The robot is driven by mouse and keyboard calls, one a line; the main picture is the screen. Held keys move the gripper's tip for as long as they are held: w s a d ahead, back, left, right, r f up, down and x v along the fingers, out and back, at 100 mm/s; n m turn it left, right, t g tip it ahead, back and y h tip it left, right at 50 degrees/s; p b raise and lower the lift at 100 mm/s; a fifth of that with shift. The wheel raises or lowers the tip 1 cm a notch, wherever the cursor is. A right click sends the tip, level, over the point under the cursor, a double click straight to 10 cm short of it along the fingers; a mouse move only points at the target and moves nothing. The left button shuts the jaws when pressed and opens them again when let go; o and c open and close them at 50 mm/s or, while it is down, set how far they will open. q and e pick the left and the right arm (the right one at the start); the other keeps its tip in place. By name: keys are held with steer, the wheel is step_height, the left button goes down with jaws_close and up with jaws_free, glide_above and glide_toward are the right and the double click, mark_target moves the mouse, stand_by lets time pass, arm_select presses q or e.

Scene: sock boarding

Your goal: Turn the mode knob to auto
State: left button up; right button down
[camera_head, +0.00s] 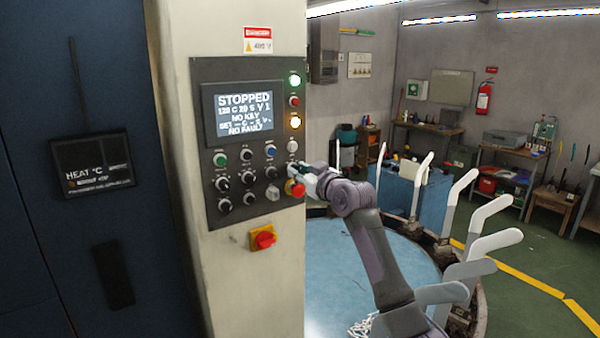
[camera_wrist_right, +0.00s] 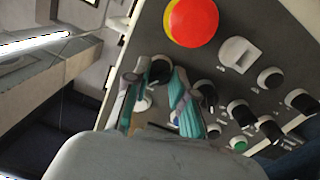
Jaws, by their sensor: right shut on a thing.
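The control panel (camera_head: 238,120) carries rows of buttons and black knobs; their labels are too small to read, so I cannot confirm by label which is the mode knob. My right gripper (camera_head: 294,171) is at the right end of the middle knob row, above the red emergency stop (camera_head: 297,188). In the right wrist view my right gripper (camera_wrist_right: 160,92) has its teal-padded fingers closed around a black knob (camera_wrist_right: 160,68), partly hidden by them. The knob's pointer direction is not clear. My left gripper is out of view.
The screen (camera_head: 243,112) reads STOPPED. The emergency stop (camera_wrist_right: 191,20) and a grey key switch (camera_wrist_right: 238,54) sit close to the held knob. A red-yellow switch (camera_head: 262,238) is below the panel. White upright forms (camera_head: 464,187) ring the turntable at right.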

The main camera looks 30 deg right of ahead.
steer(key=shift+f+m, duration=0.1)
steer(key=shift+m, duration=1)
steer(key=c, duration=1)
jaws_free()
steer(key=shift+o, duration=0.2)
steer(key=s+d, duration=0.1)
steer(key=s, duration=1.1)
steer(key=shift+r, duration=0.3)
steer(key=shift+d, duration=0.1)
